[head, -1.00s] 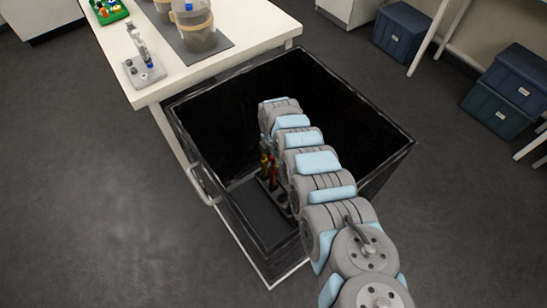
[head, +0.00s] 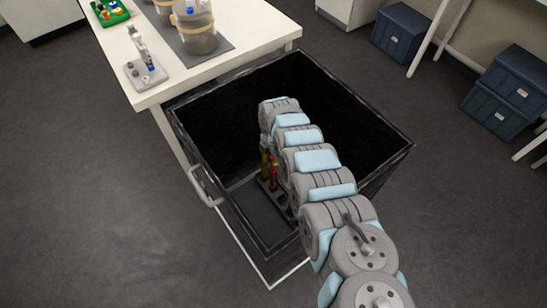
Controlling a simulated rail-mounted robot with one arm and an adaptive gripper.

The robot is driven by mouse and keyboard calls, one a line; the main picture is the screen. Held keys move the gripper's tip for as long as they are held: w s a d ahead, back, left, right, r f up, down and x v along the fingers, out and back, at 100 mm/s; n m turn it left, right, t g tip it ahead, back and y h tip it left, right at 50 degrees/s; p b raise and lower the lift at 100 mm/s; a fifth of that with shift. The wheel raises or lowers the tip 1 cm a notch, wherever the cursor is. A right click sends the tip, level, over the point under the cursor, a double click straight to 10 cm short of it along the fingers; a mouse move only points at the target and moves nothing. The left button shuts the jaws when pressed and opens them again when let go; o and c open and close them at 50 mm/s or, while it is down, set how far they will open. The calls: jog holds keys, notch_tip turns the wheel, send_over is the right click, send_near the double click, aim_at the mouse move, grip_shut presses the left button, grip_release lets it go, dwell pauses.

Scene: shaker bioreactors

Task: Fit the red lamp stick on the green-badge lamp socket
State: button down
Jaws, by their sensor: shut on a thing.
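A slim red stick (head: 273,171), likely the red lamp stick, stands in a small dark rack (head: 281,196) inside the open black drawer (head: 232,206). A yellowish stick (head: 264,164) is close on its left. My arm reaches down into the drawer just right of these sticks. Its links hide my gripper, so I cannot see its fingers or what they hold. I cannot make out a green-badge lamp socket in this view.
The white bench (head: 240,48) beyond the drawer holds a small grey device (head: 147,74), a banded vessel (head: 200,30) on a dark mat and a green tray (head: 108,14). Drawer walls surround my arm closely. Blue boxes (head: 402,32) stand at the right.

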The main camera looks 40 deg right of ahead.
jog(key=shift+r+p, duration=1.9)
jog(key=shift+r, duration=0.05)
dwell(0.6)
jog(key=shift+r+p, duration=1.3)
jog(key=shift+r, duration=0.2)
notch_tip(320, 180, up, 16)
jog(key=p, duration=1.3)
jog(key=shift+p, duration=0.4)
